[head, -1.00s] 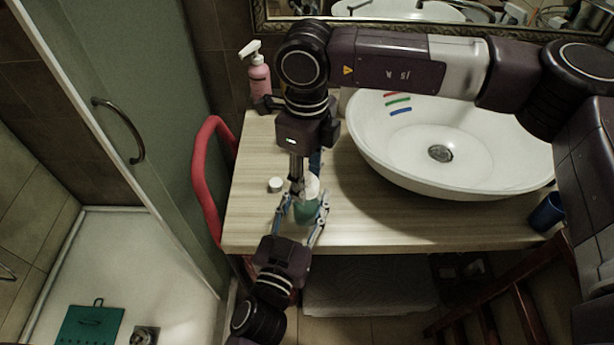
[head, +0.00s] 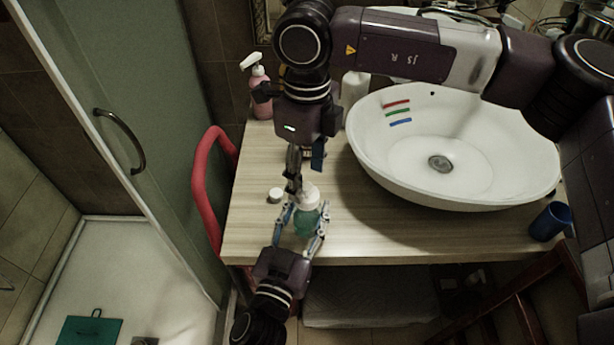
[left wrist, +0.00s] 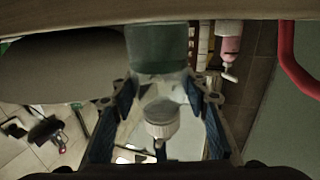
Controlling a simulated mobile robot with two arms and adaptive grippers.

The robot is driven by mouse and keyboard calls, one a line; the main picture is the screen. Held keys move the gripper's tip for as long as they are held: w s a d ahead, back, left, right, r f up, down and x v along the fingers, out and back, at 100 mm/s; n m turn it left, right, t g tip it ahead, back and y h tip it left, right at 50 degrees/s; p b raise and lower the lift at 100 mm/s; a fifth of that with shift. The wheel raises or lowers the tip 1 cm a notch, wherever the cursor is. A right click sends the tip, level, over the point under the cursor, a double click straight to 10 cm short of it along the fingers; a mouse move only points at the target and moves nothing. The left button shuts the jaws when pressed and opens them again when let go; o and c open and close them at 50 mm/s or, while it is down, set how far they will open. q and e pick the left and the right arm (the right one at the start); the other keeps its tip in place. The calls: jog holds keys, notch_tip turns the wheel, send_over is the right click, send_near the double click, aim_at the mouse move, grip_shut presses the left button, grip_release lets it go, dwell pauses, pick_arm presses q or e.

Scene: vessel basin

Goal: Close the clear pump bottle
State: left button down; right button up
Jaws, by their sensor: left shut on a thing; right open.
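The clear pump bottle (head: 306,219), with teal liquid, stands upright near the counter's front edge. A white top (head: 308,193) sits on its neck. In the left wrist view the bottle body (left wrist: 157,48) appears upside down, with the white top (left wrist: 161,118) below it. My left gripper (head: 304,222) is shut on the bottle, with a finger on either side of the body. A small white cap (head: 276,195) lies on the counter left of the bottle.
The wooden counter (head: 360,234) is clear right of the bottle. A white basin (head: 470,193) stands on the right, with a blue cup (head: 550,221) at the right edge. A red rail (head: 200,182) and glass door flank the left.

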aim_at(307, 186)
jog(key=shift+c, duration=0.2)
jog(key=shift+a+r+n, duration=0.15)
jog(key=shift+r+n, duration=0.5)
jog(key=shift+n, duration=0.45)
notch_tip(307, 186, up, 2)
jog(key=n, duration=0.3)
jog(key=shift+f, duration=3.95)
jog(key=shift+c, duration=0.5)
jog(key=c, duration=1.1)
jog(key=o, duration=1.3)
jog(key=shift+o, duration=0.2)
